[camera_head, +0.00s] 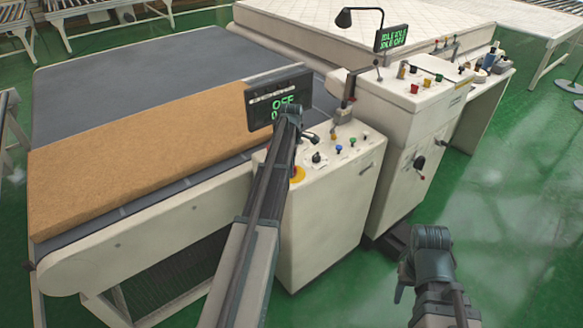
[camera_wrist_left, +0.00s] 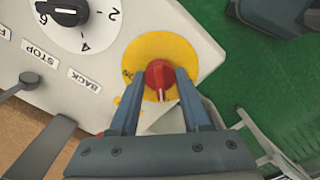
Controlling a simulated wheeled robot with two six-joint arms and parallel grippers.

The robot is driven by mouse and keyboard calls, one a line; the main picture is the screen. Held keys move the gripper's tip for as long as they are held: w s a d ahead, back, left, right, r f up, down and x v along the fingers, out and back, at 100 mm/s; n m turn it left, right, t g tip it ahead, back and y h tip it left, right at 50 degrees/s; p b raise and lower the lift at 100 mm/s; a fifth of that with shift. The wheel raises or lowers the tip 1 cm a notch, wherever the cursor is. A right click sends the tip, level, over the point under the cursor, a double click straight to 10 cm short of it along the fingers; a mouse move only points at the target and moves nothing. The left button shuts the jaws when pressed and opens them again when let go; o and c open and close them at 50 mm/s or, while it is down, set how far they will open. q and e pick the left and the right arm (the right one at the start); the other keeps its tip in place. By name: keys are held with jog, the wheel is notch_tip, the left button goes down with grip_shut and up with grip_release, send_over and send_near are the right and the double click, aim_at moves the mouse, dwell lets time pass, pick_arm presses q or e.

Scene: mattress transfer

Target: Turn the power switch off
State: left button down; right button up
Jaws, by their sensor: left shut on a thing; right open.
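The power switch is a red rotary knob (camera_wrist_left: 158,78) on a round yellow plate (camera_wrist_left: 135,58), at the corner of a white control panel in the left wrist view. A white mark on the knob points toward the bottom of the picture. My left gripper (camera_wrist_left: 158,88) is shut on the knob, one finger on each side. In the head view the yellow plate (camera_head: 297,174) shows beside my left forearm, which hides the knob and fingers. The black display (camera_head: 262,98) above the panel reads OFF in green. My right gripper (camera_head: 405,280) is open and apart from the consoles.
A numbered black dial (camera_wrist_left: 62,10) and STOP and BACK labels are near the knob. Coloured buttons (camera_head: 338,149) and a joystick stand on the panel. A brown mattress (camera_head: 140,150) lies on the conveyor at left. A second console (camera_head: 410,105) stands behind.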

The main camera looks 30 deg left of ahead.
dwell(0.5)
pick_arm(q)
jog(key=shift+c, duration=1.8)
grip_release()
jog(key=shift+r, duration=0.1)
notch_tip(320, 180, up, 14)
jog(key=p, duration=1.3)
jog(key=shift+f+p, duration=0.2)
jog(key=shift+p, duration=0.2)
